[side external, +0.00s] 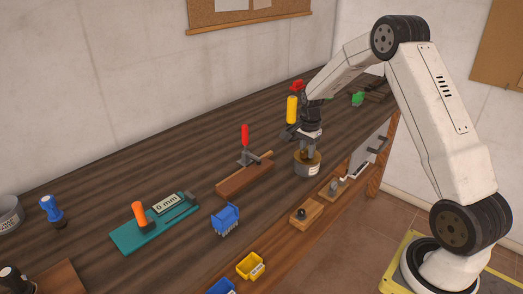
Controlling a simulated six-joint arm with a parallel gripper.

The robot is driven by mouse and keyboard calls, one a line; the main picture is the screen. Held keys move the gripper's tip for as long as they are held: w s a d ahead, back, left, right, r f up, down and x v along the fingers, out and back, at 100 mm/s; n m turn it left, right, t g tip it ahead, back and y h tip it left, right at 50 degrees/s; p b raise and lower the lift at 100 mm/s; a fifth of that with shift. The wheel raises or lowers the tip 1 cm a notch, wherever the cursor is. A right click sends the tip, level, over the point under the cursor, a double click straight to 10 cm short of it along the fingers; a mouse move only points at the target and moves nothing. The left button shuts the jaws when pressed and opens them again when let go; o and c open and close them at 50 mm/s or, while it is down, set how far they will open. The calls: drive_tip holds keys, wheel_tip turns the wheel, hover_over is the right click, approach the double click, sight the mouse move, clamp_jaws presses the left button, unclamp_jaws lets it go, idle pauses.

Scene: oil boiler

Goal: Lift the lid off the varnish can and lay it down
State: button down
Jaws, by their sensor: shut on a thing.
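The varnish can (307,170) stands upright near the front edge of the bench, a short grey tin with a pale label. Its brownish lid (316,158) shows at the top of the can, partly hidden behind the fingers. My gripper (309,154) points straight down over the middle of the can and is shut on the lid. The picture is too small to tell whether there is a gap between lid and rim.
A wooden board with a red-handled clamp (244,177) lies left of the can. A blue bin (225,219), a yellow bin (250,266) and a wooden block with a black knob (305,213) are nearer the front. Bare bench lies behind the can.

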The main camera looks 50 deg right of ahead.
drive_tip(key=shift+r, duration=0.1)
drive_tip(key=shift+r, duration=0.9)
drive_tip(key=s+a+r, duration=0.5)
drive_tip(key=s+r, duration=0.6)
drive_tip(key=s, duration=0.2)
drive_tip(key=shift+a, duration=0.2)
